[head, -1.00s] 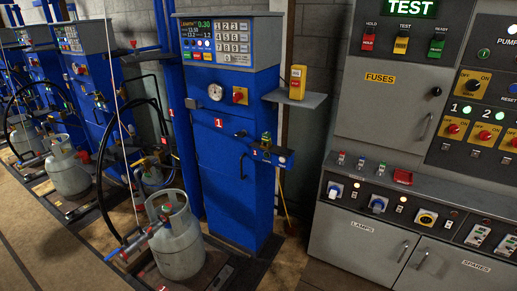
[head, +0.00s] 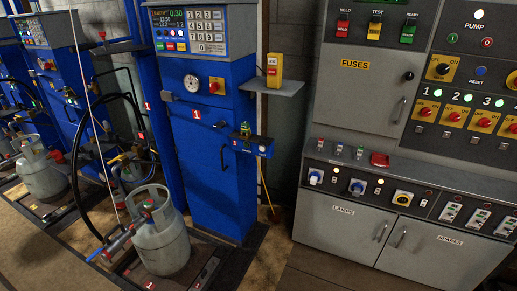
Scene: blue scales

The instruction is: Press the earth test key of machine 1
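Machine 1 (head: 207,150) is the tall blue cabinet left of centre, marked with red "1" labels. Its top panel carries a small lit display (head: 168,20) with a green 0.30 reading. A row of small coloured keys (head: 169,46) sits under the display, and a number keypad (head: 205,30) is to its right. The key lettering is too small to read, so I cannot tell which is the earth test key. My gripper is not in view.
A grey control cabinet (head: 360,110) fills the right. Some floor (head: 262,260) is clear between them.

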